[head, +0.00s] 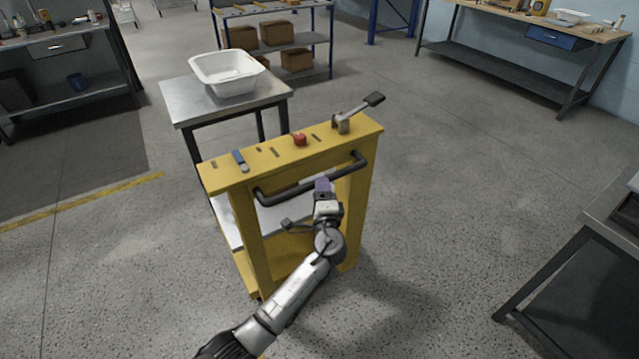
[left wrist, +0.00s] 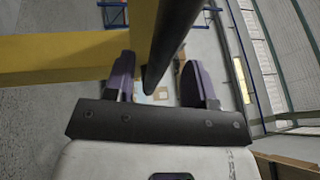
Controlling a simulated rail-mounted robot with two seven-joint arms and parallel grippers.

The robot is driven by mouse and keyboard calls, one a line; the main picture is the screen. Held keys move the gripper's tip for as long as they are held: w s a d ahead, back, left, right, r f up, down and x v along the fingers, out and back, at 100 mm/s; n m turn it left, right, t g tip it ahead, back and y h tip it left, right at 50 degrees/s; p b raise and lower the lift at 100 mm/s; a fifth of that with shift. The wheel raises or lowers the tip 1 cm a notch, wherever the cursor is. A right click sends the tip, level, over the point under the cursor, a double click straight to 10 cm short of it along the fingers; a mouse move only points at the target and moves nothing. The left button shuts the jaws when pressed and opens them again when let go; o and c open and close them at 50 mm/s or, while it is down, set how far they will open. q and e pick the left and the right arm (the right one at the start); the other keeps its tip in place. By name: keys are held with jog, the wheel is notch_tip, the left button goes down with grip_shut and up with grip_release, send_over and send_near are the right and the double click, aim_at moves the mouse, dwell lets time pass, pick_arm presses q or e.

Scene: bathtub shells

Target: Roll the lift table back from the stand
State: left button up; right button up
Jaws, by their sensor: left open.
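The yellow lift table (head: 270,155) stands upright against the near side of the metal stand (head: 180,100). A white bathtub shell (head: 228,72) rests on the stand's top. A black push handle (head: 305,186) runs across the lift table's near face. My left gripper (head: 322,186) is at the handle, right of its middle. In the left wrist view, the open left gripper (left wrist: 158,75) has its purple fingers either side of the black handle (left wrist: 172,35). I cannot tell whether they touch it. The lift table's low platform is partly hidden behind its frame. My right gripper is not in view.
On the lift table's top are a lever (head: 358,113), a red button (head: 300,140) and a blue switch (head: 240,160). A workbench (head: 610,215) stands at the right edge. A shelf with boxes (head: 275,65) is behind. Floor is clear in front and right.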

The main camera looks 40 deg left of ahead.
pick_arm(q)
jog(key=shift+x, duration=1.65)
jog(key=shift+c, duration=0.5)
grip_shut()
